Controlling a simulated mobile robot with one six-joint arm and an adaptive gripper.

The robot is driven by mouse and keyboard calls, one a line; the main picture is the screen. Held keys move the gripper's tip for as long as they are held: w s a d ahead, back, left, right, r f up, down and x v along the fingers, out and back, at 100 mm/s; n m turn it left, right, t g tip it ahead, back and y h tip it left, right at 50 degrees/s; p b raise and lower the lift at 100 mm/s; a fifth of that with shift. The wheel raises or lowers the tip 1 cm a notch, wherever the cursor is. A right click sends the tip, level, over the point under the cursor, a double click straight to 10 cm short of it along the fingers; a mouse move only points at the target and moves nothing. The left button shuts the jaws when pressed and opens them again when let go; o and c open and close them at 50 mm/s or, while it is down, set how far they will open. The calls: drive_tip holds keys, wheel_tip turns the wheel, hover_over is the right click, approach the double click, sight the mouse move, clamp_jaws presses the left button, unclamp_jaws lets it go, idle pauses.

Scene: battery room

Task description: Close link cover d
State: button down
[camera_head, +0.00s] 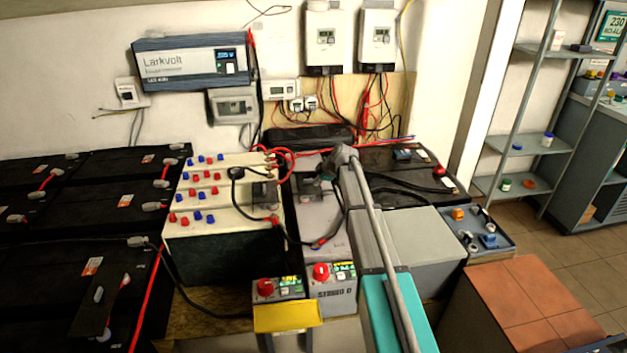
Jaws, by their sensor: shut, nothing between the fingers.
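Nothing in view is clearly readable as link cover d. A small front panel (333,277) with a red knob carries a label that seems to read "STRING D". Behind it lies a long grey battery unit (318,225). My grey arm reaches in from the lower right, and its end is over the far part of this unit. My gripper (311,188) looks dark and small there, with its fingers shut and empty. It hides part of the unit's top. I cannot tell whether the gripper touches a cover, or how far any cover stands open.
A cream-topped unit (215,215) with red and blue terminals stands to the left, with a dark block (264,195) on it. Black cables cross between the units. A yellow piece (288,316) is in front. A grey box (428,237) and a parts tray (478,230) are to the right.

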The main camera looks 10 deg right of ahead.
drive_tip(key=shift+p+v, duration=1.85)
drive_tip(key=shift+v, duration=0.85)
drive_tip(key=s+a+r+m+g+h+p, duration=0.1)
drive_tip(key=s+m, duration=0.7)
drive_tip(key=s, duration=1.1)
drive_tip(key=s+a+r+m+g+h+p, duration=0.2)
drive_tip(key=s+m+p, duration=0.6)
drive_tip(key=s, duration=1.2)
wheel_tip(320, 180, up, 3)
drive_tip(key=g+h, duration=0.1)
drive_tip(key=g, duration=0.1)
drive_tip(key=shift+s+m+g+h, duration=0.3)
drive_tip(key=shift+m+g, duration=0.1)
